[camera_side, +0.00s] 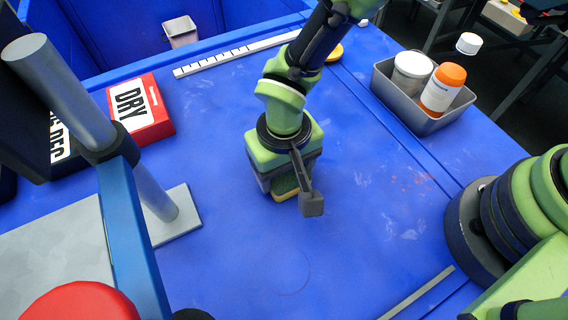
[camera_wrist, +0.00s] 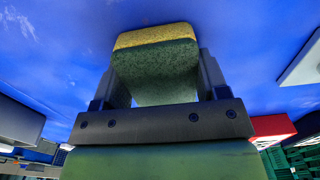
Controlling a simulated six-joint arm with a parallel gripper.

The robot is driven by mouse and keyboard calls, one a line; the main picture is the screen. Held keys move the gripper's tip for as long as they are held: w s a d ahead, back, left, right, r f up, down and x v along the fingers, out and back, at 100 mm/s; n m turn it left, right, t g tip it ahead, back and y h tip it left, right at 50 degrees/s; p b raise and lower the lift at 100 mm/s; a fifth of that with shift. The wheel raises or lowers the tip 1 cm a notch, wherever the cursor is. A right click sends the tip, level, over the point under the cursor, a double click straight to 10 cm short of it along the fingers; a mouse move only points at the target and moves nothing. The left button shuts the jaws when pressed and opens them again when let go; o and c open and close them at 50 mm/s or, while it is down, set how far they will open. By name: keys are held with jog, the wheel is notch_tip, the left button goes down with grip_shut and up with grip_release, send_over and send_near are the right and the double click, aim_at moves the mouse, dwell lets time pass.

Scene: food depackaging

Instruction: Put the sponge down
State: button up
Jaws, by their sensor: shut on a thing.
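The sponge (camera_wrist: 155,75) is a block with a dark green side and a yellow layer, seen between the two fingers in the wrist view. In the side view the sponge (camera_side: 286,190) shows as a green and yellow strip under my gripper (camera_side: 290,188). My gripper is shut on the sponge, with a finger on each side of it. It points down at the middle of the blue table (camera_side: 350,230). The sponge is low, at or just above the table; I cannot tell whether it touches. Most of it is hidden by the gripper in the side view.
A red box marked DRY (camera_side: 140,110) lies at the left. A metal post with a plate (camera_side: 182,217) stands at left. The table's front middle is clear.

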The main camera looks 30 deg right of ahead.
jog(key=o, duration=1)
jog(key=shift+f, duration=0.1)
jog(key=shift+c, duration=0.2)
